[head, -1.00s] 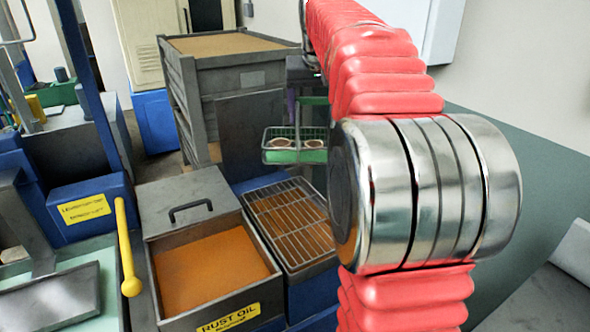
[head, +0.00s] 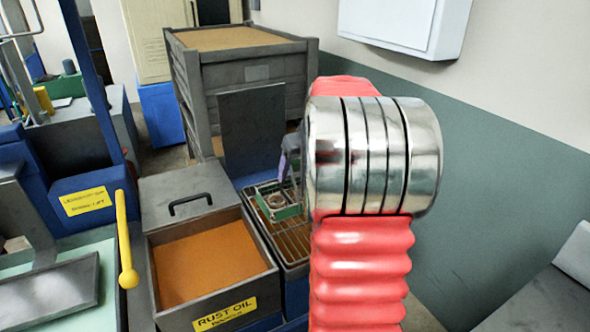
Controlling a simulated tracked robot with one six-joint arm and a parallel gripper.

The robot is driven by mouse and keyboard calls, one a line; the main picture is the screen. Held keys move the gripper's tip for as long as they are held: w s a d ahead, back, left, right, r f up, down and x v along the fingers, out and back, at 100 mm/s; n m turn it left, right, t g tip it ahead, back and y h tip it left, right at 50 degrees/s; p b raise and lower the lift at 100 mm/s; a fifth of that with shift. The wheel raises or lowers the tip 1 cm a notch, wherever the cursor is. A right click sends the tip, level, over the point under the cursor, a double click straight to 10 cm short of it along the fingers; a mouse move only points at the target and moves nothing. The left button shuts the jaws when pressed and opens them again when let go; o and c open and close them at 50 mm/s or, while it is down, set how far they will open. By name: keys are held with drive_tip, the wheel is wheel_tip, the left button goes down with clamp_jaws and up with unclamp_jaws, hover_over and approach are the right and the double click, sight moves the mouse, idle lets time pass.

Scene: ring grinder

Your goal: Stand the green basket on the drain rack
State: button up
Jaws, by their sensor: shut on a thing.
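The green basket (head: 289,212) is a small wire basket with ring-shaped parts inside it. It is over the far part of the drain rack (head: 291,240), a wire grid on a tray with a rust-coloured bottom. I cannot tell whether the basket touches the grid. My gripper (head: 291,176) is above the basket, partly hidden behind my arm, and is shut on it. The basket's right side and the rack's right part are hidden by my arm.
Left of the rack is an open tank of orange rust oil (head: 213,258) with its grey lid (head: 185,196) behind. A grey upright panel (head: 254,130) stands just behind the rack. A yellow handle (head: 124,235) stands at the tank's left.

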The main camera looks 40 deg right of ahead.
sight(299, 189)
idle(0.3)
drive_tip(key=shift+f, duration=3.15)
drive_tip(key=o, duration=2)
drive_tip(key=shift+s+f, duration=0.1)
drive_tip(key=shift+f, duration=0.05)
drive_tip(key=shift+c, duration=0.2)
drive_tip(key=v, duration=1.4)
